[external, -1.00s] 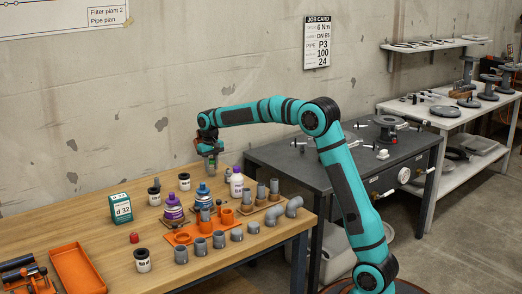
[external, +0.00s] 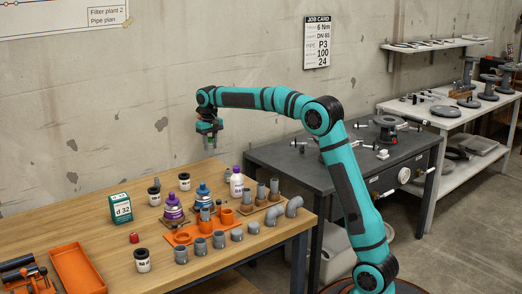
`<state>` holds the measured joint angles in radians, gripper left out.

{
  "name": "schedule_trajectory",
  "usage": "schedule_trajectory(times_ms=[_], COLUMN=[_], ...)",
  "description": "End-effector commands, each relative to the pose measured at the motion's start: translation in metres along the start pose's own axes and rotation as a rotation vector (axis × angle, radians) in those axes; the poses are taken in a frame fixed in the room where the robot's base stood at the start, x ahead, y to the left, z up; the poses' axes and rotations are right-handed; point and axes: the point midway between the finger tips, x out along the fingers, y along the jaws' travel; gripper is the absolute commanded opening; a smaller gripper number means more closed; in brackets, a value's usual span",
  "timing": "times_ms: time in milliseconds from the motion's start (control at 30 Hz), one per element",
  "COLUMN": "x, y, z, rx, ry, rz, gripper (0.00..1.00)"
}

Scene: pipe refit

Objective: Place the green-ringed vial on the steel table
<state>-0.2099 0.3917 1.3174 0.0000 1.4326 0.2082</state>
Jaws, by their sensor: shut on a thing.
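My gripper (external: 209,138) is raised above the far edge of the wooden table. It is shut on a small pale thing (external: 211,146) that hangs below the fingers, taken to be the vial. It is too small here to make out a green ring. The dark grey metal-topped table (external: 275,157), which looks like the steel table, stands to the right of my gripper, beyond the wooden table. The held thing is apart from both tables.
The wooden table (external: 95,215) holds purple-capped bottles, a blue bottle (external: 203,195), grey pipe fittings (external: 292,206), an orange tray (external: 78,268) and a green box (external: 121,207). The dark table carries clamps and a flanged part (external: 388,127); its left front is bare.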

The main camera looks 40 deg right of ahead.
Motion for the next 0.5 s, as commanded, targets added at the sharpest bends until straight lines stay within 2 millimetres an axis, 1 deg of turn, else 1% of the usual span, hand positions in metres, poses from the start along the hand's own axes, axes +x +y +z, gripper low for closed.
schedule_trajectory(times_ms=[133,333,367,400,500], x=[-0.013,-0.050,-0.052,-0.049,-0.049], y=[0.000,0.000,0.004,0.013,0.032], z=[0.000,-0.001,-0.001,-0.004,-0.009], rx=[0.000,0.000,0.005,0.017,0.042], ry=[0.002,0.003,0.001,-0.001,0.000], rz=[0.000,-0.001,0.000,0.000,0.000], gripper=[0.08,0.08,0.08,0.08,0.08])
